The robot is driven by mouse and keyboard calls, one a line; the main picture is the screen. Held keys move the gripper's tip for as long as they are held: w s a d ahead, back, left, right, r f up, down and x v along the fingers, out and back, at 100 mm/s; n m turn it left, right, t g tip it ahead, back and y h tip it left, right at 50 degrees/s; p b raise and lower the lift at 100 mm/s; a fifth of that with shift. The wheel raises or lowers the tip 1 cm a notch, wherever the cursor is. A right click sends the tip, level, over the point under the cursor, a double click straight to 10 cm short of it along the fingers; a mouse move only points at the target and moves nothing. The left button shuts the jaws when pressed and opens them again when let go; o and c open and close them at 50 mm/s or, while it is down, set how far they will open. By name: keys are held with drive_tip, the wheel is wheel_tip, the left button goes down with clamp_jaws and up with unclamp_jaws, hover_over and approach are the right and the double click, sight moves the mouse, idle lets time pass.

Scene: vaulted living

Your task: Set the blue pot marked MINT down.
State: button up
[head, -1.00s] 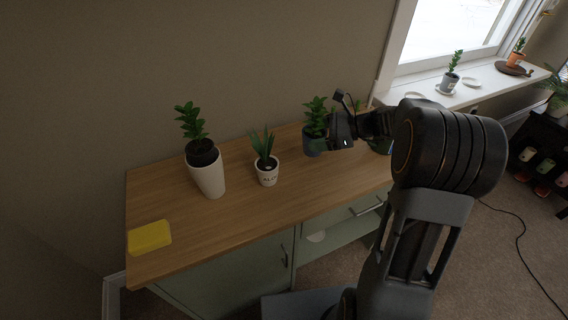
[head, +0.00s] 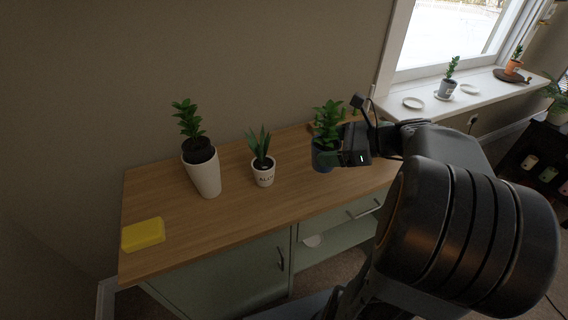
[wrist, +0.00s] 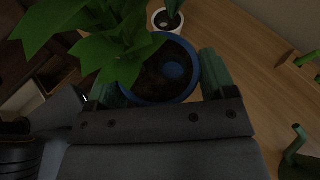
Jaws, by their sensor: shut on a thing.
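The blue pot (head: 323,158) holds a leafy green plant and stands out at the right part of the wooden cabinet top in the head view. My gripper (head: 343,158) is shut on it from the right. In the wrist view the pot's blue rim (wrist: 194,62) and dark soil show between the two green fingers of my gripper (wrist: 158,84). No MINT marking shows in either view. I cannot tell whether the pot's base touches the wooden top (head: 280,208) or hangs just above it.
A white pot with a spiky plant (head: 264,177) stands left of the blue pot. A taller white pot (head: 205,176) stands further left. Saucers and pots stand on the white windowsill (head: 425,112). The wood between is clear.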

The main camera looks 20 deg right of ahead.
drive_tip(key=shift+w+d+f+b, duration=0.45)
drive_tip(key=shift+w+f+b, duration=0.1)
drive_tip(key=shift+w+f, duration=1.55)
drive_tip(key=shift+w+d+f+b, duration=0.4)
drive_tip(key=shift+w+f+b, duration=0.15)
drive_tip(key=shift+w+f, duration=1.6)
drive_tip(key=shift+w+d+f+b, duration=0.45)
drive_tip(key=shift+w+f+b, duration=0.1)
drive_tip(key=shift+w+f, duration=1.55)
drive_tip(key=shift+f, duration=0.15)
drive_tip(key=o, duration=1.1)
drive_tip(key=shift+d+r, duration=0.1)
drive_tip(key=shift+r, duration=0.15)
drive_tip(key=s+d, duration=0.2)
drive_tip(key=d, duration=0.1)
drive_tip(key=s+d+p, duration=0.1)
drive_tip(key=s+d, duration=0.2)
drive_tip(key=d, duration=0.1)
drive_tip(key=s+d, duration=0.2)
drive_tip(key=d, duration=0.1)
drive_tip(key=shift+s+d+r+p, duration=0.1)
drive_tip(key=shift+s+d+p, duration=0.2)
drive_tip(key=shift+p, duration=0.05)
